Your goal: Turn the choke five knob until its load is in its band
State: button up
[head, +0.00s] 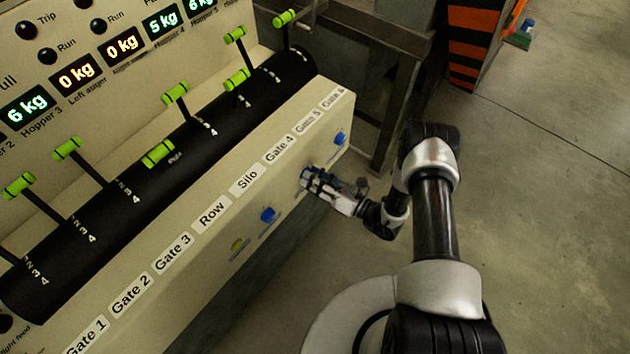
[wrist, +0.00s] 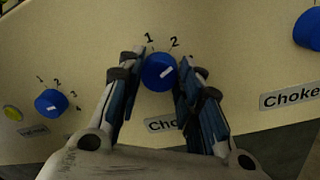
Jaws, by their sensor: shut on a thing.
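My gripper (head: 306,175) is at the lower front face of the pale console in the head view. In the wrist view its fingers (wrist: 158,60) stand on either side of a blue round knob (wrist: 160,74) and are shut on it. The knob's white pointer mark is at its lower right, and the scale figures 1 and 2 show above it. The fingers hide the rest of the scale. I cannot tell which display shows this knob's load.
Another blue knob (wrist: 308,30) labelled "Choke" is at right, and a smaller blue knob (wrist: 51,103) at left. Green-handled levers (head: 157,153) line the black drum. Lit displays (head: 78,74) read kilograms. A metal frame (head: 395,110) stands behind; floor at right is clear.

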jog(key=m+b, duration=0.2)
jog(key=m, duration=0.5)
jog(key=m+t+b, duration=0.1)
jog(key=m+b, duration=0.2)
jog(key=m, duration=0.4)
jog(key=shift+f, duration=0.2)
jog(key=shift+m, duration=0.3)
jog(key=o, duration=1.1)
jog(key=shift+c, duration=0.2)
jog(key=v, duration=1.2)
jog(key=shift+s, duration=0.15)
jog(key=shift+a, duration=0.15)
